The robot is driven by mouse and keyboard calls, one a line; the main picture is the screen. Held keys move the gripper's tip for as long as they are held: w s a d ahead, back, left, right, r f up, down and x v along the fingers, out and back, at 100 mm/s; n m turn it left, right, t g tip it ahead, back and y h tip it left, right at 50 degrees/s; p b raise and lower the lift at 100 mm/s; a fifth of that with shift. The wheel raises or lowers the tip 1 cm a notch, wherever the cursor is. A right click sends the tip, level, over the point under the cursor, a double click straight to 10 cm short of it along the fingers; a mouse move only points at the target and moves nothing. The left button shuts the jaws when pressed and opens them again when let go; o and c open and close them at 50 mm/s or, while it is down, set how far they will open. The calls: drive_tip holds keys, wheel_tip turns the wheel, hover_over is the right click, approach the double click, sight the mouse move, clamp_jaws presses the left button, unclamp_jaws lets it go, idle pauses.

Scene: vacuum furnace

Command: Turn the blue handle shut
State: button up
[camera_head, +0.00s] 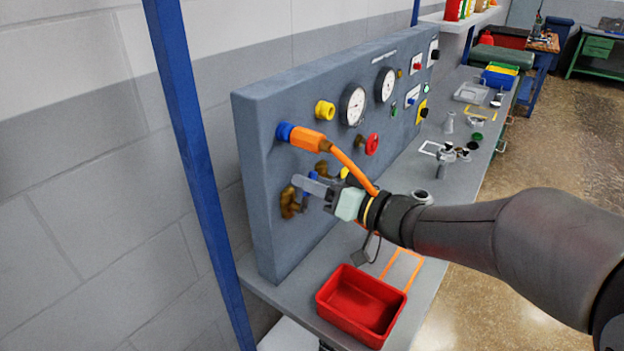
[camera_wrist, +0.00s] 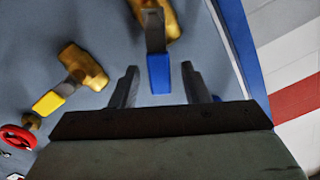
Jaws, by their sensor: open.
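The blue handle (camera_wrist: 159,73) is a metal lever with a blue grip on a brass valve (camera_wrist: 169,22). In the wrist view it points from the valve toward my gripper (camera_wrist: 158,68). My gripper is open, with one finger on each side of the blue grip and a visible gap at both sides. In the head view the brass valve (camera_head: 289,203) sits low on the grey panel, and my gripper (camera_head: 313,192) is right in front of it. Only a small bit of the blue grip (camera_head: 309,178) shows there; the fingers hide the rest.
A valve with a yellow grip (camera_wrist: 48,103) and a red handwheel (camera_wrist: 17,138) are nearby on the panel. An orange hose (camera_head: 352,166) hangs just above my gripper. A red bin (camera_head: 361,304) stands on the bench below. A blue post (camera_head: 199,170) stands left of the panel.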

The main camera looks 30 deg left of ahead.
drive_tip(key=shift+a, duration=0.4)
clamp_jaws()
